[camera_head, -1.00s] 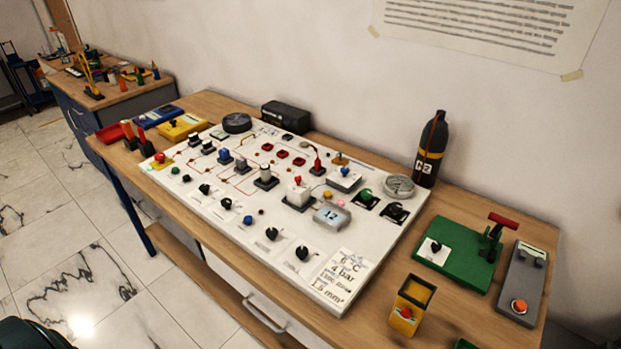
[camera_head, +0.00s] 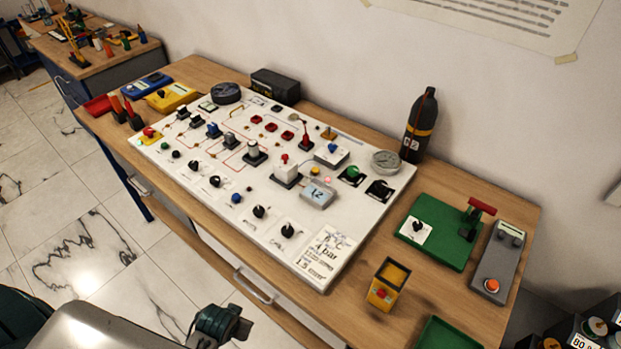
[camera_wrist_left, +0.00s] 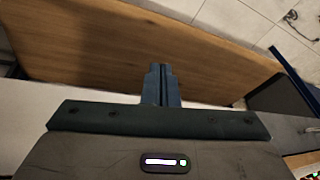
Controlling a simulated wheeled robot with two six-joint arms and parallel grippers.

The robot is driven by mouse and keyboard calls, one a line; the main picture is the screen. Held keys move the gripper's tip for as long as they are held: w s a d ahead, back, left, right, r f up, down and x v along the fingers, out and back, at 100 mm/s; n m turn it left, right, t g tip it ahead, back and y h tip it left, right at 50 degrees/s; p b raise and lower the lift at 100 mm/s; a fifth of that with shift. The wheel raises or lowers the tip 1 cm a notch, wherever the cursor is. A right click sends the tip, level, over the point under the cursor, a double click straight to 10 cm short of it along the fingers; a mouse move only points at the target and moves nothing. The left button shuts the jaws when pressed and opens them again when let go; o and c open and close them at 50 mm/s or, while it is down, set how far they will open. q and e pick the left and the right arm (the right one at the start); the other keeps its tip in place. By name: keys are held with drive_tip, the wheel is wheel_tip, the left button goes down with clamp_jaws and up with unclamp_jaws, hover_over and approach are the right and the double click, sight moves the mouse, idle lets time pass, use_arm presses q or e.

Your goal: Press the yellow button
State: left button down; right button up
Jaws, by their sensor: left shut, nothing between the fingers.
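A small yellow button (camera_head: 314,171) appears on the white gauge panel (camera_head: 283,236), behind the grey display box and close to a red lit lamp (camera_head: 327,181). I cannot tell its exact shape at this size. My left gripper (camera_wrist_left: 161,70) is shut and empty in the left wrist view, with the wooden bench edge beyond it. In the head view my left arm comes in at the bottom left, its dark end in front of the bench, well apart from the yellow button. My right gripper is not in view.
The display box (camera_head: 317,194) and a white block with a red top (camera_head: 286,170) stand near the button. A yellow box with a red button (camera_head: 383,290), a green base (camera_head: 437,236) and a black bottle (camera_head: 418,125) stand right of the panel.

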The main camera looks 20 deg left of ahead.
use_arm(q)
drive_tip(key=w+a+r+m+t+y+p, duration=0.15)
drive_tip(key=w+r+t, duration=0.65)
drive_tip(key=w+r, duration=0.8)
drive_tip(key=w+a+r+t+y+p, duration=0.1)
drive_tip(key=w+a+r+t+y, duration=0.15)
drive_tip(key=w+r+t, duration=0.95)
drive_tip(key=w+d+r+m+g+h, duration=0.6)
drive_tip(key=w+d+r+m+h, duration=0.45)
drive_tip(key=w+m+h, duration=0.25)
drive_tip(key=w+f+m+g+y, duration=0.1)
drive_tip(key=w+f+g, duration=0.4)
drive_tip(key=f+g, duration=0.5)
drive_tip(key=shift+m+g, duration=0.6)
drive_tip(key=shift+m, duration=0.25)
